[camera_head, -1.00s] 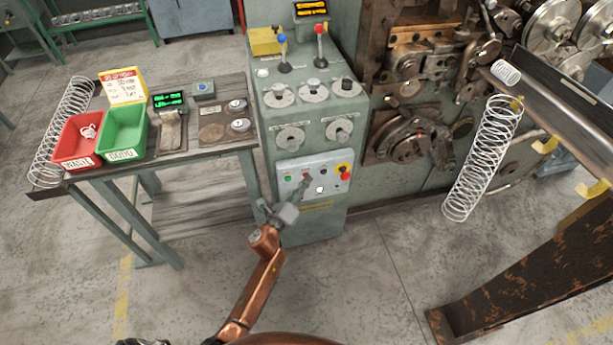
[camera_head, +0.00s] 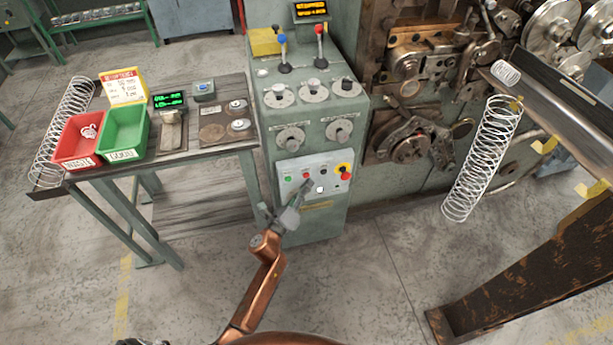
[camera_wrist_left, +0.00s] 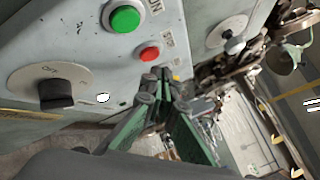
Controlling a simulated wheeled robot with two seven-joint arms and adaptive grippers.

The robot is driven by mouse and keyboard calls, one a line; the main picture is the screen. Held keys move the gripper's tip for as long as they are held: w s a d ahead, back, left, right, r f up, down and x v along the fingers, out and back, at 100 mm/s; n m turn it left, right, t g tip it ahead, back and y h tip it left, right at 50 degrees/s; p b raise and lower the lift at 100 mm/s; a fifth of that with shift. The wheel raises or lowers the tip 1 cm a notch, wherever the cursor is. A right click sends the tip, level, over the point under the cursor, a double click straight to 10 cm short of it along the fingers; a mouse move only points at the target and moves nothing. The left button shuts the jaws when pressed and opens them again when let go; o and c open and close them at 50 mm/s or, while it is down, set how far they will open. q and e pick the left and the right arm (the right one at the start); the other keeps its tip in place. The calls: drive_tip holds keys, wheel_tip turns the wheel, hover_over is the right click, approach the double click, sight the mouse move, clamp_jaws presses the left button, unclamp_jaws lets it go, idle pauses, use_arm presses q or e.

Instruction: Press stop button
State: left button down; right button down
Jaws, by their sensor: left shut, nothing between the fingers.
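The control panel (camera_head: 314,178) is on the front of the green cabinet. Its small red button (camera_head: 306,175) sits beside a green button (camera_head: 288,179). In the left wrist view the red button (camera_wrist_left: 149,54) and green button (camera_wrist_left: 125,18) show clearly. My left gripper (camera_head: 308,184) is shut and empty, its tip close to the panel just below the red button. In the left wrist view the closed fingertips (camera_wrist_left: 160,75) appear just below the red button; whether they touch the panel I cannot tell. My right gripper is not in view.
A red mushroom button (camera_head: 345,175) on a yellow plate is at the panel's right. Above are dials and two levers, and a lit orange display (camera_head: 311,10). A side table (camera_head: 185,151) with red and green bins stands left. A large spring (camera_head: 482,160) hangs right.

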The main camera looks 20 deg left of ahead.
use_arm(q)
drive_tip(key=s+d, duration=0.1)
drive_tip(key=s, duration=0.1)
drive_tip(key=s+d, duration=0.1)
drive_tip(key=s, duration=0.1)
drive_tip(key=shift+d, duration=0.35)
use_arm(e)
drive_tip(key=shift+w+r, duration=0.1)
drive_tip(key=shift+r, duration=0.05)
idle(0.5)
